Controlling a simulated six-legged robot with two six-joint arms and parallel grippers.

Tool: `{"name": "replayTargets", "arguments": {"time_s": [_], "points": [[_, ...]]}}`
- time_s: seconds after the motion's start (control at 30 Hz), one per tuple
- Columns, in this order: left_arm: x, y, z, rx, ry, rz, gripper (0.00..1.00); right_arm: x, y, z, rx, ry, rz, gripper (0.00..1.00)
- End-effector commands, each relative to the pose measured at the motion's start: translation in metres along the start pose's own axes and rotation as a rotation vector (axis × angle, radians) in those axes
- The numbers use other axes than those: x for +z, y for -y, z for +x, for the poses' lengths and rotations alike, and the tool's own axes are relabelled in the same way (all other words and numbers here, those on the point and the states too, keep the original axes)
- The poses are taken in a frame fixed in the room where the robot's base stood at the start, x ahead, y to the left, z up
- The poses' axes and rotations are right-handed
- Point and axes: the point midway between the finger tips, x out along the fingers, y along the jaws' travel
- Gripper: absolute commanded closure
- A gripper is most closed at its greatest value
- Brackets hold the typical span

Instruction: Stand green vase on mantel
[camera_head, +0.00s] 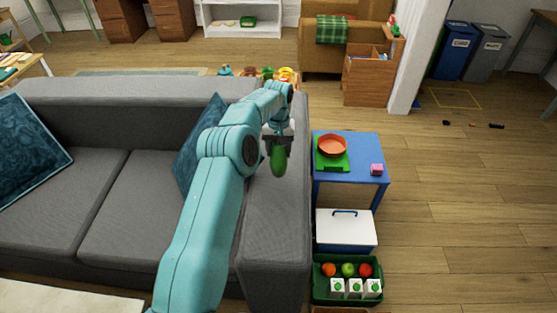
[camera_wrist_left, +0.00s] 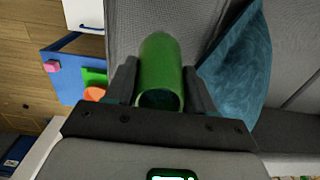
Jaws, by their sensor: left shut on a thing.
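The green vase (camera_head: 279,160) hangs below my left gripper (camera_head: 278,142) in the head view, over the right arm of the grey sofa. In the left wrist view, the vase (camera_wrist_left: 160,72) sits between the two dark fingers of my left gripper (camera_wrist_left: 161,88), which is shut on it. Its open rim faces the wrist camera. No mantel can be made out in either view. My right gripper is not in view.
A grey sofa (camera_head: 100,185) with blue cushions lies below my left arm. Right of it stand a blue side table (camera_head: 366,158) with an orange bowl (camera_head: 332,146), a white lidded box (camera_head: 346,234) and a green crate (camera_head: 322,291). Open wooden floor (camera_head: 460,200) lies further right.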

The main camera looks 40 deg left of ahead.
Motion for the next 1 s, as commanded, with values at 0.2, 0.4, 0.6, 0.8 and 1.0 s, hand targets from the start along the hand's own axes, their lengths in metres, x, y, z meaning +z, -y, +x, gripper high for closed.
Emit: {"name": "replayTargets", "arguments": {"time_s": [0.2, 0.4, 0.6, 0.8, 1.0], "points": [[0.000, 0.001, 0.019, 0.000, 0.001, -0.001, 1.00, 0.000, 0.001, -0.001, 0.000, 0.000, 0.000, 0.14], [0.000, 0.000, 0.046, 0.000, -0.001, -0.001, 1.00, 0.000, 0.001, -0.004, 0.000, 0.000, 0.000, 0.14], [0.000, 0.000, 0.046, 0.000, -0.003, -0.001, 1.00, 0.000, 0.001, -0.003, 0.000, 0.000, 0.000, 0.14], [0.000, 0.000, 0.050, 0.000, -0.001, 0.000, 0.27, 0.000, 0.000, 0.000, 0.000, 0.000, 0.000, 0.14], [0.000, 0.000, 0.050, 0.000, -0.001, 0.000, 0.21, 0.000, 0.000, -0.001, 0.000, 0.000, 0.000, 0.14]]}}
